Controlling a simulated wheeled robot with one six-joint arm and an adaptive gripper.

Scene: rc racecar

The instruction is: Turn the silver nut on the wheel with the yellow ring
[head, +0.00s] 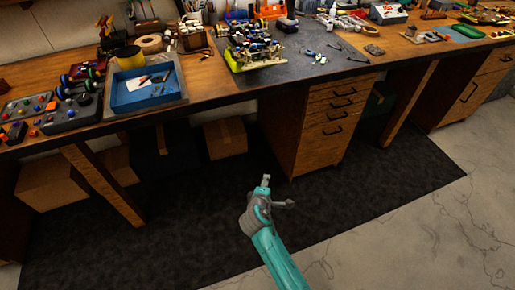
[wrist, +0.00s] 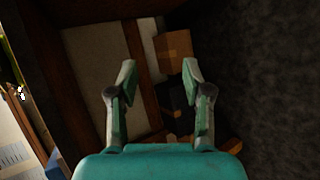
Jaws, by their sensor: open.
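The RC racecar (head: 258,52) stands on a dark mat on the workbench, small in the head view. Its wheels, the yellow ring and the silver nut are too small to tell apart there. My gripper (head: 265,183) is low in front of the bench, over the dark floor mat and well away from the car. In the wrist view my gripper (wrist: 158,90) has its two fingers spread with nothing between them. The wrist view looks under the bench, and the car does not show in it.
The wooden workbench (head: 200,75) spans the head view. A blue tray (head: 145,98), a control panel (head: 70,113) and several tools lie on it. A drawer cabinet (head: 327,120) stands below, right of my gripper. Cardboard boxes (head: 226,137) are under the bench. The floor in front is free.

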